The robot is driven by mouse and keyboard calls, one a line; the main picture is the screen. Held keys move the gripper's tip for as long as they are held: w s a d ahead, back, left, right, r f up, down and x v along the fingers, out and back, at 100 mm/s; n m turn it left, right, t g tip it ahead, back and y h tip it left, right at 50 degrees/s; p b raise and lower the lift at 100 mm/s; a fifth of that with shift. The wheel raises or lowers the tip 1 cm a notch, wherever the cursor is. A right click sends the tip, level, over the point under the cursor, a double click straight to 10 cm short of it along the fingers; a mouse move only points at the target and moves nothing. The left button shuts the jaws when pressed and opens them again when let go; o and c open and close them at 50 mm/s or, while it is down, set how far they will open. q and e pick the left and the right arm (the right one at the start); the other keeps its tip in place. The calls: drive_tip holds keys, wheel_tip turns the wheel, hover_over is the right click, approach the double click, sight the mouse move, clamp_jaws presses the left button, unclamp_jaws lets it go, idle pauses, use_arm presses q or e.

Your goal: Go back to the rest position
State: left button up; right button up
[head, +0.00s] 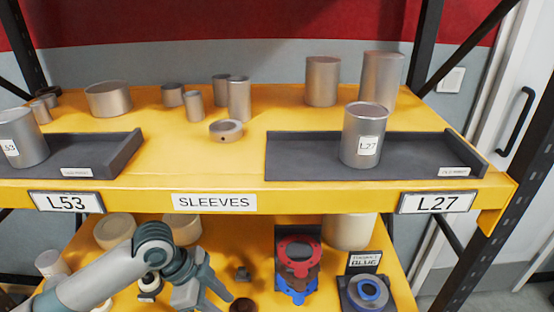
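My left arm comes in from the bottom left, in front of the lower shelf. Its gripper (196,293) is near the bottom edge, below the SLEEVES label (213,202). Its fingertips are not clear, so I cannot tell whether it is open or shut. My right gripper is not in view. A metal sleeve labelled L27 (366,122) stands upright on the right dark tray (290,166). A sleeve labelled L53 (28,142) stands on the left dark tray (112,157).
Several loose metal cylinders stand on the yellow upper shelf (190,160), with a low ring (226,131) near its middle. The lower shelf holds a red flanged part (297,248) and a blue ring (369,289). A black rack post (490,190) stands at right.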

use_arm(q)
drive_tip(key=s+d+f+n+t, duration=0.3)
drive_tip(key=s+f+n, duration=0.4)
drive_tip(key=f, duration=0.1)
drive_tip(key=s+a+f+n+y, duration=0.2)
drive_tip(key=s+a+f+n, duration=0.15)
drive_tip(key=s+a, duration=0.4)
drive_tip(key=s+a+f+n+y, duration=0.3)
drive_tip(key=s+a+n, duration=0.25)
drive_tip(key=s, duration=0.25)
wheel_tip(320, 180, down, 26)
drive_tip(key=s+a+f+m+g, duration=0.1)
drive_tip(key=s+a+f+g, duration=0.1)
drive_tip(key=s+f, duration=1.6)
drive_tip(key=shift+s+a+f, duration=0.35)
drive_tip(key=shift+a+f, duration=0.3)
drive_tip(key=shift+f, duration=0.1)
drive_tip(key=shift+o, duration=0.5)
drive_tip(key=shift+a, duration=0.1)
